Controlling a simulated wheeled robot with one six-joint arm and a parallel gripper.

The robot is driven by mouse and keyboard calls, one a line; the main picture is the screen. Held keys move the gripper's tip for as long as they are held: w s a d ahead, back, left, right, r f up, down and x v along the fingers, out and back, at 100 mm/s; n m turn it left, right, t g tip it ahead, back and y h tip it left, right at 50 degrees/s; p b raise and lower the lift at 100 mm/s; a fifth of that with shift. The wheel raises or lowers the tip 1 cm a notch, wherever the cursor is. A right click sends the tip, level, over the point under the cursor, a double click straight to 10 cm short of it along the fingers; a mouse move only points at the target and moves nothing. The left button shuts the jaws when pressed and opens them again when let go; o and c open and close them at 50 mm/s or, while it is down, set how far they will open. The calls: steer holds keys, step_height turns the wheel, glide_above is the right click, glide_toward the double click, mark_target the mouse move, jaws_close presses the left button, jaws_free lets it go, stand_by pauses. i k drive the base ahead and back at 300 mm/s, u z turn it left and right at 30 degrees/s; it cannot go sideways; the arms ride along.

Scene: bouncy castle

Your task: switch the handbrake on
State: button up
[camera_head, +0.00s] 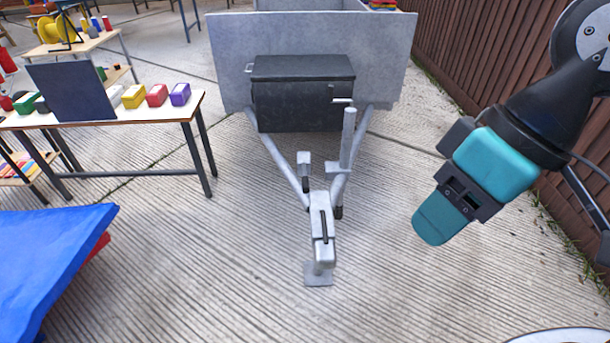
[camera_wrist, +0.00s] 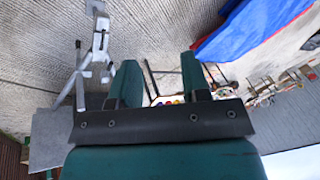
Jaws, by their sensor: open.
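The grey trailer (camera_head: 225,60) stands ahead with its A-shaped drawbar (camera_head: 275,160) pointing toward me. The coupling head (camera_head: 320,225) is at the near end, with a dark slot or lever along its top. A short grey piece with a black end (camera_head: 305,172) stands on the drawbar behind it; it looks like the handbrake lever, but I cannot be sure. My teal gripper (camera_head: 432,222) is in the air right of the coupling, touching nothing. In the wrist view my fingers (camera_wrist: 160,82) are apart and empty, and the drawbar (camera_wrist: 82,75) shows upside down at left.
A jockey-wheel post (camera_head: 348,140) with a crank handle rises on the drawbar's right. A black box (camera_head: 300,100) sits behind it. A table (camera_head: 150,110) with coloured blocks stands left, a blue sheet (camera_head: 50,255) lower left. A brown fence (camera_head: 480,60) runs right. Concrete between is clear.

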mark_target(305, 180)
steer(key=z, duration=4.05)
steer(key=k, duration=2.55)
steer(key=u, duration=1.45)
